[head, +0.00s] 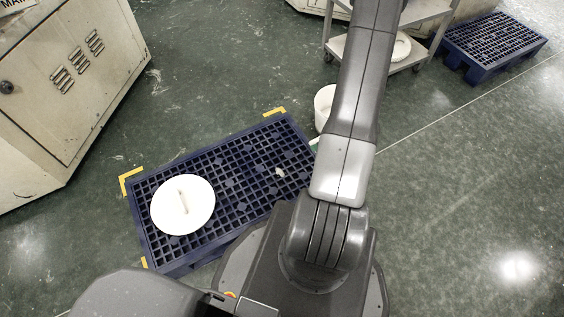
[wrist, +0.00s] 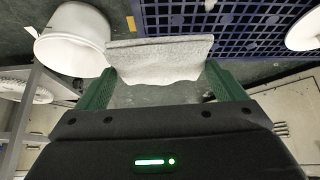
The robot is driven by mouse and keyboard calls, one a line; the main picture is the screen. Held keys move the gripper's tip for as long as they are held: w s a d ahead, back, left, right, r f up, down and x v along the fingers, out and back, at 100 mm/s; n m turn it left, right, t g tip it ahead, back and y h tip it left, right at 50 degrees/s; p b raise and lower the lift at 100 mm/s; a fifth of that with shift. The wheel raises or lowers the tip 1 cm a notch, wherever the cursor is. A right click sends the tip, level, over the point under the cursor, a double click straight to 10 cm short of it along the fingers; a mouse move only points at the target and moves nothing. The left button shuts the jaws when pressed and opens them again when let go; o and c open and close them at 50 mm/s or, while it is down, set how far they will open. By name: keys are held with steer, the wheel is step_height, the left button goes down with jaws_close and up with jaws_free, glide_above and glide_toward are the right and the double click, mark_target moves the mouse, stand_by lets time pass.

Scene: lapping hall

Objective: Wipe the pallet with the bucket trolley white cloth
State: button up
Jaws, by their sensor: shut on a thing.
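My gripper (wrist: 159,70) is shut on a white cloth (wrist: 172,52), which spans between its green fingers and hangs as a folded sheet in the wrist view. The dark blue grid pallet (head: 232,205) lies on the floor in the head view, within yellow corner marks. It also shows beyond the cloth in the wrist view (wrist: 236,28). The cloth appears apart from the pallet, near its edge. A small pale patch (head: 279,172) shows on the pallet's right part. In the head view my arm hides the cloth and most of the gripper.
A round white lid-like disc (head: 196,194) with a handle lies on the pallet's left part. A white bucket (head: 325,104) stands beyond the pallet, close to my gripper. A metal trolley (head: 341,47) is behind. A beige cabinet (head: 62,90) stands left; another blue pallet (head: 492,42) lies far right.

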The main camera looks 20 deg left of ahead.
steer(key=s+a+f+n+g+y, duration=0.1)
steer(key=a+f+n+g, duration=0.1)
steer(key=a+f+n, duration=0.5)
steer(key=n+g+b, duration=0.1)
steer(key=g+b, duration=0.1)
glide_above(279, 177)
steer(key=d, duration=0.2)
step_height(279, 177, down, 8)
steer(key=f, duration=0.1)
steer(key=shift+y, duration=0.4)
steer(key=shift+w+a+f+b, duration=0.15)
steer(key=shift+f+b, duration=0.65)
steer(key=shift+f, duration=0.55)
steer(key=shift+w+d+f+b, duration=0.1)
steer(key=shift+f+b, duration=0.7)
steer(key=shift+f, duration=0.5)
steer(key=shift+f+b, duration=0.85)
steer(key=shift+f, duration=0.1)
steer(key=shift+a, duration=0.1)
steer(key=shift+w+a+r, duration=0.1)
steer(key=shift+w+a, duration=1.2)
steer(key=shift+a, duration=0.1)
steer(key=shift+f, duration=0.2)
steer(key=shift+s+d+f+b, duration=0.2)
steer(key=shift+s+d+b, duration=0.45)
steer(key=shift+s+d, duration=0.85)
